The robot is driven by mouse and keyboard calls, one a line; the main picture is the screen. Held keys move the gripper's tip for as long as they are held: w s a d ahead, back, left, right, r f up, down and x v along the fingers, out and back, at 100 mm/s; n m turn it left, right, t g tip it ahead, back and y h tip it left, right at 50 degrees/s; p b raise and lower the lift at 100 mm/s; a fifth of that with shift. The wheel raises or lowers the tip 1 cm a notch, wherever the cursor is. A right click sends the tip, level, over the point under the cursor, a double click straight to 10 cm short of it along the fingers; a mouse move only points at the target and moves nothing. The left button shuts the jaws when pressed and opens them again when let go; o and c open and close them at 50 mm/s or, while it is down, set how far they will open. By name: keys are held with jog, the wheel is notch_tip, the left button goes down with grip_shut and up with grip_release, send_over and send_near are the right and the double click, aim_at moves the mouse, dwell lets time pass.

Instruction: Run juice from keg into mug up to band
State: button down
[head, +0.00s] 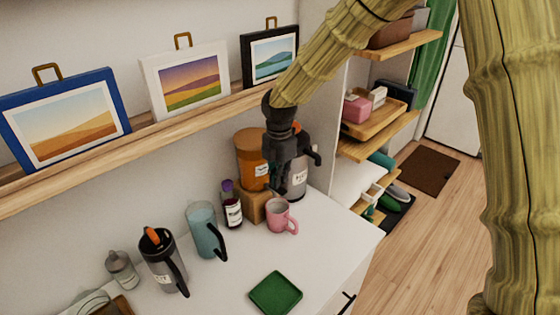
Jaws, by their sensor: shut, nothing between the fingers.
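An orange keg (251,158) with a label stands on a wooden block (252,205) against the wall. My dark gripper (277,188) is shut and empty, pointing down in front of the keg's right side. It hides that side, and I cannot make out the tap. A pink mug (279,217) stands upright on the white counter (232,275), just below my gripper and right of the block, handle to the right. I cannot tell whether gripper and keg touch. The mug's contents and any band on it are not clear.
A grey labelled vessel (298,182) stands close behind my gripper. A dark bottle (231,207), a blue pitcher (202,230) and a grey jug (162,261) stand left. A green tray (275,293) lies in front. A shelf with pictures runs above; the counter's right front is clear.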

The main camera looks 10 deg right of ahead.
aim_at(278, 189)
jog(key=shift+f+p, duration=0.45)
jog(key=shift+f, duration=1.35)
jog(key=shift+f, duration=0.1)
